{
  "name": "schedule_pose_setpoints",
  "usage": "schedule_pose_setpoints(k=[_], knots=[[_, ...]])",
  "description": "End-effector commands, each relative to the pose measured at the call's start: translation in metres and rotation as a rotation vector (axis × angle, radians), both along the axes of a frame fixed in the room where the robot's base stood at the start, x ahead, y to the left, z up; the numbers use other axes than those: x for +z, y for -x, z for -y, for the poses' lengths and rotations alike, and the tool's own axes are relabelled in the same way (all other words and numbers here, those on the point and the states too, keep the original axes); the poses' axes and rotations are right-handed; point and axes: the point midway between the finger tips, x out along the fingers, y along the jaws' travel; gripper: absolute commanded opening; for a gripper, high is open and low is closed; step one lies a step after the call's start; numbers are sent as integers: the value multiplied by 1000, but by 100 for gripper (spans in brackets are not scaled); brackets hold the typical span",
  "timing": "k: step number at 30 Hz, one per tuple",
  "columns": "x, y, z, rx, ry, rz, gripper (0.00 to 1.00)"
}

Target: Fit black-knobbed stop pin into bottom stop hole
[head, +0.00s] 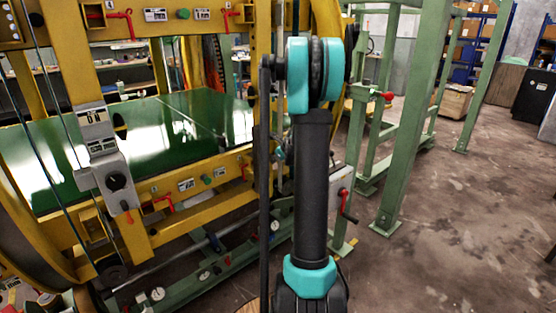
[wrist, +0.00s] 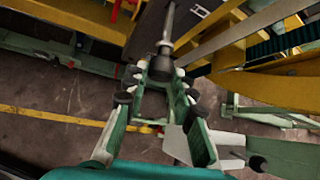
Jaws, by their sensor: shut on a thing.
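In the wrist view my gripper (wrist: 160,82) is shut on the black-knobbed stop pin (wrist: 161,66), with the knob between the fingertips. The pin's grey metal shaft (wrist: 168,25) points away from the gripper, toward the top of the picture, beside a dark plate and yellow frame bars. I cannot tell whether its far end touches anything. I cannot make out the bottom stop hole in either view. In the head view my own arm fills the middle, and neither the gripper nor the held pin can be made out.
The yellow ring inverter frame (head: 140,240) with a green panel (head: 190,110) stands at left in the head view. A grey control box (head: 103,150) is mounted on it. A green steel post (head: 415,120) stands right of my arm. Open concrete floor (head: 460,230) lies at right.

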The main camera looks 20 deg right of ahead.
Motion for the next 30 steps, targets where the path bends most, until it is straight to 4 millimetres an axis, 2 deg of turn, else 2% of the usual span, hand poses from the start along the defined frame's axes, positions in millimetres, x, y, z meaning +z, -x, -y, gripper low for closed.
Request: schedule_pose_setpoints(k=[30], knots=[[0, -22, -8, 0, 0, 0, 0]])
